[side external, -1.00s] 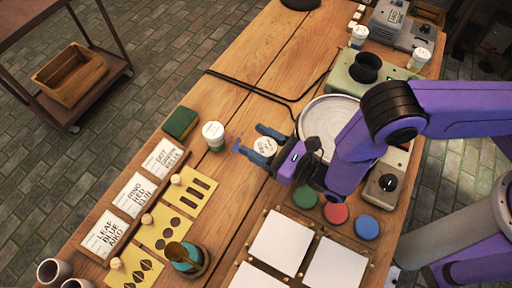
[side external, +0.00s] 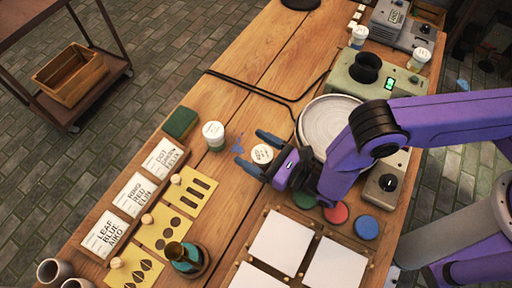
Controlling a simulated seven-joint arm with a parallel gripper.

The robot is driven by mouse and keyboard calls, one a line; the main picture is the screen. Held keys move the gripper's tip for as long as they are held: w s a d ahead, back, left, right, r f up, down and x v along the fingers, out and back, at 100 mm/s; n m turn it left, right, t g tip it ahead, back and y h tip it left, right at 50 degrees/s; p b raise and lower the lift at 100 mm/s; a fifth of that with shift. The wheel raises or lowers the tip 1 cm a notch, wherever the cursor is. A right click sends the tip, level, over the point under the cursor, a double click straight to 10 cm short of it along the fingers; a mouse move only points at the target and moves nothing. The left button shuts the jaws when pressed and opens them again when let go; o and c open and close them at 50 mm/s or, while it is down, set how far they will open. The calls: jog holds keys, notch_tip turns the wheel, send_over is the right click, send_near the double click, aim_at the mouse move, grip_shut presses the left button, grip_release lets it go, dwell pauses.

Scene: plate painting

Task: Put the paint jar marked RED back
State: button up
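A jar with a white lid (side external: 262,154) stands between the spread fingers of my gripper (side external: 250,148). The fingers are apart, with a gap visible on each side of the lid. The lid has dark writing too small to read, and most of the jar's body is hidden. A second white-lidded jar (side external: 213,134) stands to the left, near the green sponge. Two more white-lidded jars, one at the machine's far left (side external: 359,37) and one at its right (side external: 420,58), stand at the back. I cannot read which jar is marked RED.
Blue paint marks (side external: 237,145) lie on the wood left of the gripper. A round pale plate (side external: 328,125) sits behind it. Order cards (side external: 135,194), yellow stencils (side external: 188,200) and a teal pot (side external: 184,258) are at left. Green, red and blue discs (side external: 366,227) lie at right.

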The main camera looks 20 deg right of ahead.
aim_at(271, 160)
jog(key=shift+r, duration=0.1)
jog(key=shift+s+d, duration=0.1)
jog(key=shift+s, duration=0.1)
jog(key=v, duration=0.4)
jog(key=shift+s+d, duration=0.1)
jog(key=shift+s, duration=0.05)
notch_tip(271, 160, up, 7)
jog(key=shift+d+r, duration=0.1)
jog(key=shift+d, duration=0.05)
